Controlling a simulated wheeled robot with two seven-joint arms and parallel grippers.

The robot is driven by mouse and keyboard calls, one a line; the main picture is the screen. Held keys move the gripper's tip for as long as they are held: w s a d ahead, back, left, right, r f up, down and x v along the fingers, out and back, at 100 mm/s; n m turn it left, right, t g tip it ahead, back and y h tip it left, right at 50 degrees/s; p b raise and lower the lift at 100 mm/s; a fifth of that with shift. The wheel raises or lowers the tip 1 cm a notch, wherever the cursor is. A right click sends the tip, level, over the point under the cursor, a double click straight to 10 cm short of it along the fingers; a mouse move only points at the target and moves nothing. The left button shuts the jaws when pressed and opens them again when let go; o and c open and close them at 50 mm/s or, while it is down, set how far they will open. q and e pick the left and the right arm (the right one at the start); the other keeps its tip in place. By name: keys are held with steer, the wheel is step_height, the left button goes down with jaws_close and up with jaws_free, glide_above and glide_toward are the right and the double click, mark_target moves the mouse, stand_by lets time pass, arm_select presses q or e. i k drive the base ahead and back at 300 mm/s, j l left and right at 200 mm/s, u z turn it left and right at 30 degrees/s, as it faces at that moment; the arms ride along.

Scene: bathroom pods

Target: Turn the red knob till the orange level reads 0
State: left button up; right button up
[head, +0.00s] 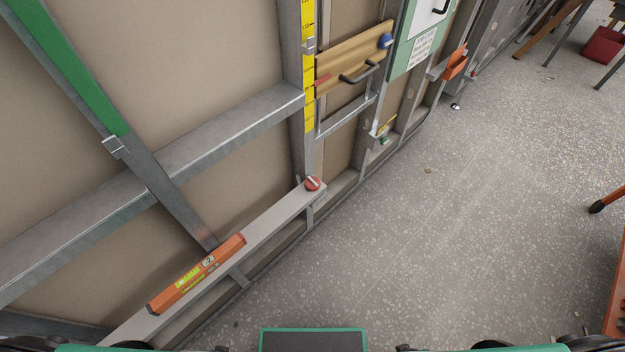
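The orange level (198,273) rests along the tilted grey metal rail (275,214) at the lower left. Its small display appears to read -2. The red knob (313,184) sits at the upper right end of this rail, near the foot of an upright post. A pale mark runs across the knob's face. Neither of my grippers shows in the head view; only parts of my own body show along the bottom edge. Nothing is seen touching the knob or the level.
A yellow measuring strip (309,100) runs up the post. Right of it is a wooden board (350,58) with a black handle (359,74) and blue knob (385,41). A green bar (68,62) slants at left. The speckled floor (430,230) is mostly clear.

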mark_target(312, 182)
steer(key=k+u, duration=0.1)
steer(key=u, duration=0.25)
steer(key=k+j+u, duration=0.1)
steer(key=u, duration=0.2)
steer(key=k+j+u, duration=0.1)
steer(key=u, duration=0.25)
